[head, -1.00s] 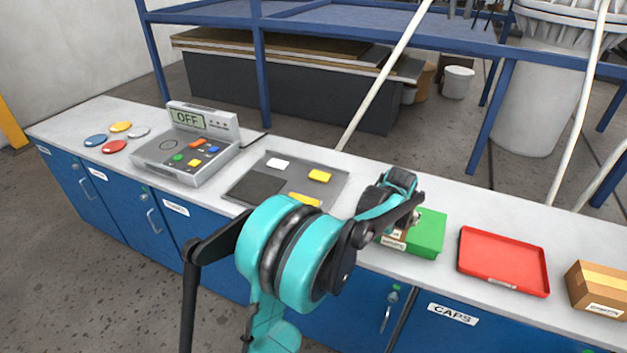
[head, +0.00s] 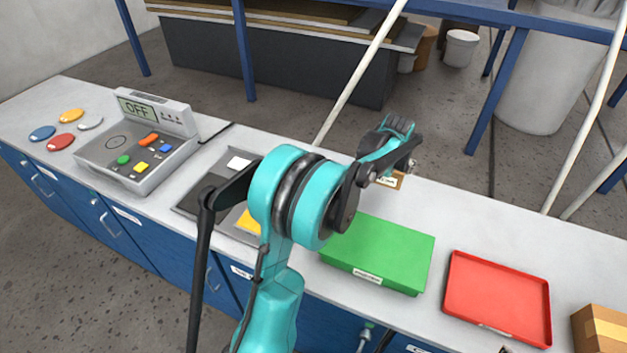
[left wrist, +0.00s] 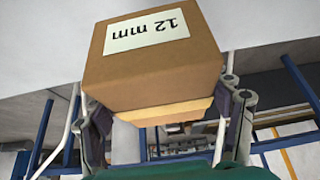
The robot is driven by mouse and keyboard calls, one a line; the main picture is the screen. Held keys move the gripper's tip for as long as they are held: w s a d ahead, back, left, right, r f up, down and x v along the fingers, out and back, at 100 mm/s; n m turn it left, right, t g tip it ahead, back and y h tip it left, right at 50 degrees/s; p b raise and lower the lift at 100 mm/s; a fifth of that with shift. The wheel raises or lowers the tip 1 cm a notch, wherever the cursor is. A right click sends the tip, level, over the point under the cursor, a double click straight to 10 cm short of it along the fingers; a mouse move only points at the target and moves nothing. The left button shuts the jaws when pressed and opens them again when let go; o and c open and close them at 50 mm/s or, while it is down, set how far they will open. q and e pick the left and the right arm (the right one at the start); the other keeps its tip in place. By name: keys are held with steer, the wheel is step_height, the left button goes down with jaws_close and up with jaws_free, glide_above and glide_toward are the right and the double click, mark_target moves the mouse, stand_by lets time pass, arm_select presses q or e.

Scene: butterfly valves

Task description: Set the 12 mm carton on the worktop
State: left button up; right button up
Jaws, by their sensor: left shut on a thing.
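The 12 mm carton (left wrist: 155,65) is a small brown box with a white label, which reads upside down in the left wrist view. My left gripper (left wrist: 168,118) is shut on it, with a finger at each side. In the head view the carton (head: 399,180) shows only in part under my left gripper (head: 390,168), behind the green box and over the back part of the worktop (head: 470,218). I cannot tell whether its base touches the worktop. My right gripper is not in view.
The green box (head: 378,250) stands in front of the carton. A red tray (head: 498,298) and another carton (head: 600,330) are to the right. A scale-like device (head: 140,150) and coloured discs (head: 62,142) are at the left. White worktop is bare behind the green box and red tray.

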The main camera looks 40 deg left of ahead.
arm_select(q)
steer(key=s+a+f+b, duration=0.1)
steer(key=s+a+f, duration=0.1)
steer(key=a, duration=0.1)
steer(key=s+a+f+b, duration=0.1)
steer(key=s+a+f, duration=0.1)
steer(key=a, duration=0.1)
steer(key=s+a+f+b, duration=0.1)
steer(key=s+a+f, duration=0.1)
steer(key=a, duration=0.1)
steer(key=shift+a+f, duration=0.1)
steer(key=shift+f, duration=0.05)
steer(key=shift+f+b, duration=0.9)
steer(key=shift+f, duration=1.1)
steer(key=shift+f, duration=0.15)
steer(key=o, duration=1.9)
